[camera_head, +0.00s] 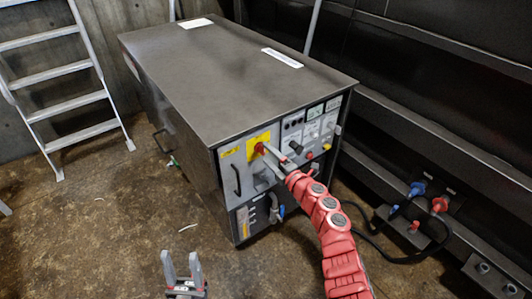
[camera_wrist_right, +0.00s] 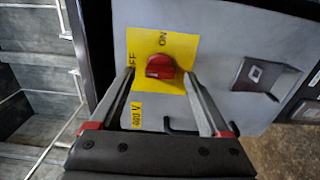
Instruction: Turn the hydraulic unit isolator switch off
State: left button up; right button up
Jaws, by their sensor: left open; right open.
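The isolator switch is a red rotary knob (camera_head: 260,148) on a yellow plate (camera_head: 255,139), on the front panel of the dark metal hydraulic unit (camera_head: 235,60). In the right wrist view the knob (camera_wrist_right: 160,66) sits between my right gripper's (camera_wrist_right: 159,75) two open fingertips, with a gap on each side. ON is printed above the knob and OFF at its upper left. Which mark the knob points to, I cannot tell. My right gripper (camera_head: 271,152) partly covers the switch in the head view. My left gripper (camera_head: 181,268) is open and empty over the floor, low in the head view.
The panel also has a black handle (camera_head: 236,180), several buttons and gauges. A step ladder (camera_head: 65,70) stands at the left. Blue and red connectors (camera_head: 418,188) with black cables lie at the right by a dark wall. The floor (camera_head: 110,220) at front left is mostly clear.

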jog(key=v, duration=1.5)
jog(key=shift+s+p, duration=0.2)
jog(key=shift+p, duration=0.1)
